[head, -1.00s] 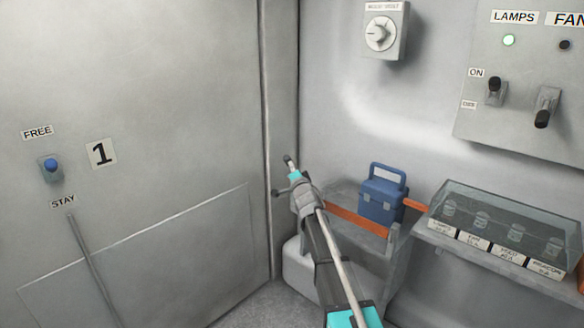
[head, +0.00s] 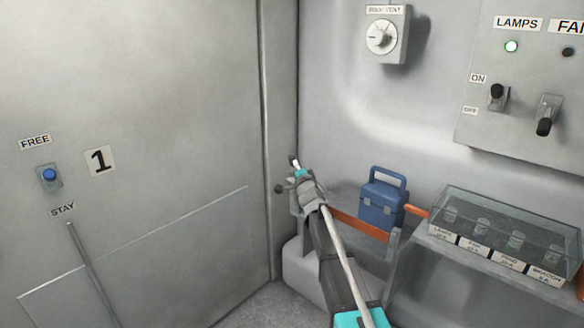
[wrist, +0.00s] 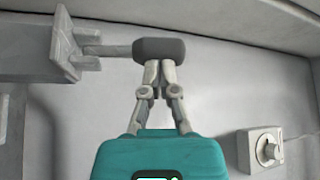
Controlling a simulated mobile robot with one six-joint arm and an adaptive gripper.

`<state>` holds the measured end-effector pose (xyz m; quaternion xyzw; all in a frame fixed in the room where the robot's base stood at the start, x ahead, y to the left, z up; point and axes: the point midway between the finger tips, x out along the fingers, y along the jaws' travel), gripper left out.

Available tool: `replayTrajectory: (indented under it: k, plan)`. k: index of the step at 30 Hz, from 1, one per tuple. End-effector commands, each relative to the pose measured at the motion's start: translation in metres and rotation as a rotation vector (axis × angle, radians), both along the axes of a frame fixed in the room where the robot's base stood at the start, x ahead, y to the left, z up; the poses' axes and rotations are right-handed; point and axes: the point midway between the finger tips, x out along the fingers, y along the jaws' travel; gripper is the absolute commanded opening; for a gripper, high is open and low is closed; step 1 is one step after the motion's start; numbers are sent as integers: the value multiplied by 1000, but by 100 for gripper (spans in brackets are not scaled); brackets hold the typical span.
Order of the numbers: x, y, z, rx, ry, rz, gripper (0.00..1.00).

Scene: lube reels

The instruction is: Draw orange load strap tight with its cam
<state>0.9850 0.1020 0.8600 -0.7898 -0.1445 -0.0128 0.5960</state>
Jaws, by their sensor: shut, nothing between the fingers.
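The orange load strap (head: 361,226) runs across the front of the shelf, below and in front of a blue box. A short orange piece (head: 416,211) shows right of the box. In the wrist view, a dark grey grip (wrist: 172,48) sits on a pale rod from an angular metal bracket (wrist: 66,45) at left; it looks like the cam's lever. My gripper (wrist: 160,66) is shut and empty, its fingertips at the grip's lower side. Whether they touch it I cannot tell. In the head view my arm covers the cam area and most of my gripper.
The blue box (head: 382,203) stands on the shelf. A glass-topped case (head: 500,235) is to its right. A dial (head: 382,37) and a switch panel (head: 530,80) are on the back wall. A grey door-like panel (head: 150,120) fills the left side.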

Motion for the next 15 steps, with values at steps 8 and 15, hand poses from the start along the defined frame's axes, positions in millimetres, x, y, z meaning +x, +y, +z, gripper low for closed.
replayTrajectory:
  k: [8, 15]
  plan:
    - [14, -8, 7, -2, -1, 4, 0]
    - [24, -19, 7, -1, -2, 6, 0]
